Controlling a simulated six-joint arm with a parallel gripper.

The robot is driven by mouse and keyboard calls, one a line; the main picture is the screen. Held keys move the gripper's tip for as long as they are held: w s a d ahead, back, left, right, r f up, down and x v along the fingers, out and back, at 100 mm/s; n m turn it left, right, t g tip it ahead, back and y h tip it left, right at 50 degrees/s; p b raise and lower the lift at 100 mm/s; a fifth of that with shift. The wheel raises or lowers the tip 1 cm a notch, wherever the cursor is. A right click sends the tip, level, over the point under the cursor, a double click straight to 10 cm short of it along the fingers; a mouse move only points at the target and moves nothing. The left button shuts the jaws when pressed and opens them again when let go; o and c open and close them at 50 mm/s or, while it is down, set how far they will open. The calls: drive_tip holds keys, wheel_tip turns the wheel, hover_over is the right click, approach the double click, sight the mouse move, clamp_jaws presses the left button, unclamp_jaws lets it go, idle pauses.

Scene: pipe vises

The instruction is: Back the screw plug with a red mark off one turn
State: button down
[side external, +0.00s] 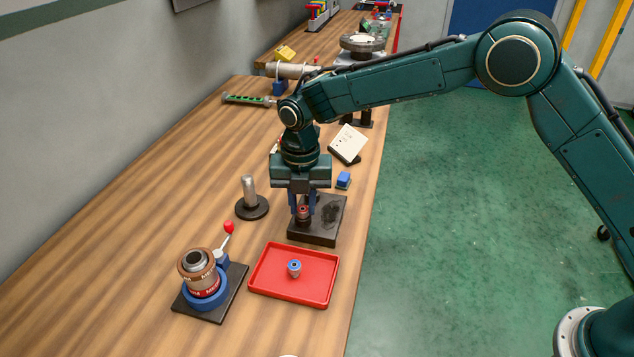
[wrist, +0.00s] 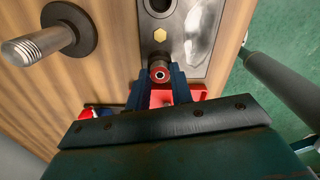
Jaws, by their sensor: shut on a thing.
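The screw plug with a red mark (side external: 303,213) stands upright at the dark block (side external: 326,226), near its left side. In the wrist view the plug (wrist: 159,72) shows end-on, as a red ring around a dark centre. My gripper (side external: 303,205) points straight down and is shut on this plug. In the wrist view the two blue fingers of my gripper (wrist: 159,78) stand on either side of it. The plug's lower end is hidden, so I cannot tell how deep it sits in the block. A second plug with a blue mark (side external: 294,268) stands in the red tray (side external: 262,286).
The block also has a gold hexagon (wrist: 160,35) and a dark round hole (wrist: 158,5). A grey post on a round black base (side external: 250,207) stands to the left. A blue vise with a brown-and-red collar (side external: 202,275) is at front left. A small blue block (side external: 343,180) lies behind.

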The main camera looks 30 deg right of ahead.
drive_tip(key=shift+n, duration=1)
drive_tip(key=c, duration=1.3)
unclamp_jaws()
drive_tip(key=shift+m, duration=0.3)
